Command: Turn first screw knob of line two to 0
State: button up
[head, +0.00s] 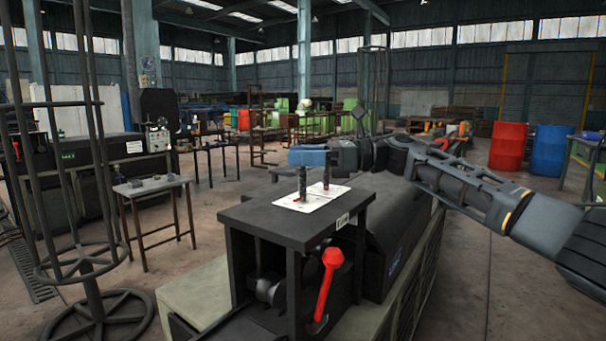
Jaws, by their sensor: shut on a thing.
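Two dark upright screw knobs stand on white plates (312,199) on top of a black stand. The near screw knob (302,183) is at the left, and the far screw knob (326,170) is behind it to the right. Each has a small red mark near its foot. My gripper (302,157) reaches in from the right, its blue fingers level, and is shut on the top of the near screw knob. The fingers hide that top and cover part of the far one's top. The dial markings are too small to read.
A red lever (326,284) sticks up at the front of the black stand (280,224). A white label is on the stand's edge. A round wire rack (85,270) stands at the left, and a small table (152,186) behind it. Open floor lies between that table and the stand.

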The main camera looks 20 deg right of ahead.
jog(key=shift+a+r+n+g+b, duration=0.1)
jog(key=shift+r+n+g+b, duration=0.2)
jog(key=shift+r+g+b, duration=0.15)
jog(key=o, duration=0.9)
jog(key=shift+o, duration=0.2)
jog(key=shift+f, duration=0.1)
jog(key=shift+d+f, duration=0.15)
jog(key=shift+d, duration=0.15)
jog(key=v, duration=0.7)
jog(key=shift+d, duration=0.1)
